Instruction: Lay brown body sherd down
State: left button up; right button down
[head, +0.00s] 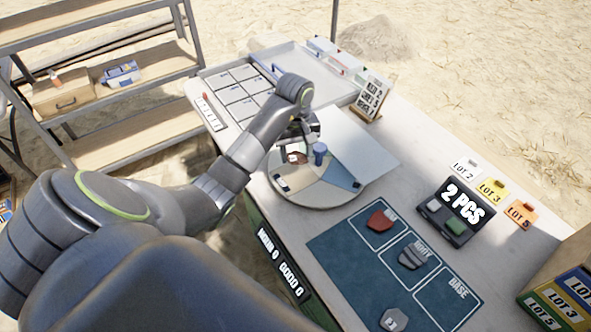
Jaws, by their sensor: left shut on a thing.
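My left gripper (300,146) is over the round turntable (305,200) and points down. It is shut on the brown body sherd (297,158), which shows small and partly hidden just below the fingers. I cannot tell whether the sherd touches the turntable's surface. A blue upright piece (319,152) stands close to the right of the fingers. My right gripper is not in view.
A dark blue mat (345,262) has printed fields; a red sherd (381,221) and grey sherds (412,257) lie in two of them. Another grey sherd (393,320) lies at its front. A gridded tray (232,92), a "2 PCS" display (462,205) and lot tags (492,189) are around.

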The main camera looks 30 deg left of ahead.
aim_at(296, 175)
pick_arm(q)
notch_tip(296, 175, down, 6)
jog(key=shift+r+p, duration=0.1)
jog(key=shift+p, duration=0.3)
jog(key=shift+f, duration=0.35)
jog(key=shift+a+f, duration=0.1)
jog(key=shift+f, duration=0.1)
jog(key=o, duration=1)
jog(key=shift+c, duration=0.2)
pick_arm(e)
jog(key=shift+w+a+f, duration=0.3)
